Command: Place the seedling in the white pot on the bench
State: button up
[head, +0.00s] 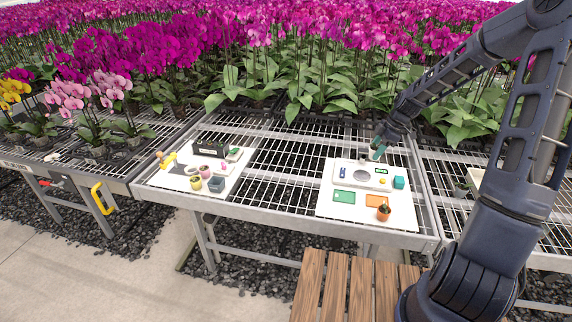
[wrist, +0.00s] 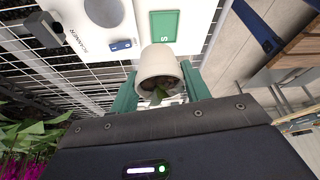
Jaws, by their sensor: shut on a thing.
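My gripper (wrist: 160,84) is shut on the white pot (wrist: 157,64), with a green finger on each side of it in the wrist view. In the head view my gripper (head: 378,150) is over the back part of the right-hand white board, near the scanner (head: 350,173). The pot is small and mostly hidden there. The bench (head: 290,208) is a metal mesh table. I cannot tell whether the pot touches anything below it.
A left white board holds several small pots, a black tray (head: 209,145) and a grey-blue box (head: 216,184). Bare mesh lies between. Orchids stand behind.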

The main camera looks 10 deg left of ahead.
jog(key=s+a+n+g+h, duration=0.1)
jog(key=s+a+n+g, duration=0.1)
jog(key=s+a+n, duration=0.75)
jog(key=s+f+m, duration=0.1)
jog(key=f, duration=0.5)
jog(key=s+f+m, duration=0.1)
jog(key=f, duration=0.6)
jog(key=a+f+m, duration=0.1)
jog(key=f, duration=0.5)
jog(key=shift+s+f, duration=0.2)
jog(key=shift+s, duration=0.2)
jog(key=shift+f, duration=0.1)
jog(key=o, duration=1)
